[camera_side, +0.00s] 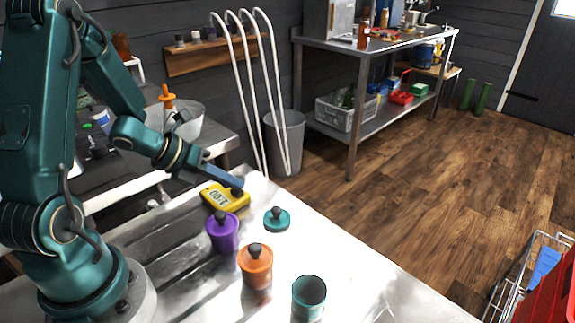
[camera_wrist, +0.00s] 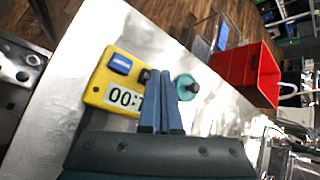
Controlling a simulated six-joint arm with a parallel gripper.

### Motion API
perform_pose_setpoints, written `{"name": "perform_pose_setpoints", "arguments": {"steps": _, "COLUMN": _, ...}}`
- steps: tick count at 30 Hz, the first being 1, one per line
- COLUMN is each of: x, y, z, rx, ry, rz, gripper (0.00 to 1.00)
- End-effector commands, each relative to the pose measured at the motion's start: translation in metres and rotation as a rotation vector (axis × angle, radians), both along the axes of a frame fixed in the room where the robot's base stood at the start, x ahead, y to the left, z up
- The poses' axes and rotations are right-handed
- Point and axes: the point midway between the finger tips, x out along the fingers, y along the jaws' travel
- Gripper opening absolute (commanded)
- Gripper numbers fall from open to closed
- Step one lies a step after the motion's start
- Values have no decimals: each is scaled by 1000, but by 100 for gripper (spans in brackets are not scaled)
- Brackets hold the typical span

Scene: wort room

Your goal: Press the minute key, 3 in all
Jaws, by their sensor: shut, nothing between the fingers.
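The yellow timer (camera_side: 226,199) lies on the pale worktop, and it also shows in the wrist view (camera_wrist: 97,87). Its display (camera_wrist: 122,98) reads "00:" with the last digits hidden by my fingers. A blue key (camera_wrist: 121,64) with a small unreadable label sits left of a dark key (camera_wrist: 144,75). I cannot tell from the lettering which is the minute key. My gripper (camera_side: 239,184) is shut and empty, its blue fingers over the timer's right end; in the wrist view the fingers (camera_wrist: 158,76) stand beside the dark key. Whether they touch it cannot be told.
A teal lid with a dark knob (camera_side: 277,218) lies close right of the timer. A purple jar (camera_side: 222,234), an orange jar (camera_side: 256,265) and an open teal jar (camera_side: 309,298) stand in front. A red bin (camera_wrist: 245,72) stands beyond the worktop edge.

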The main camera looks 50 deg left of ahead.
Motion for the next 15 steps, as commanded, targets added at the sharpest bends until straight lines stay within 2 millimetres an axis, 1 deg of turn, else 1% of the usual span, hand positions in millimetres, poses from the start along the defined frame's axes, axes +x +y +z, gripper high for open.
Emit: {"name": "perform_pose_setpoints", "arguments": {"steps": 15, "x": 0, "y": 0, "z": -5, "rx": 0, "ry": 1, "rz": -1, "gripper": 0}}
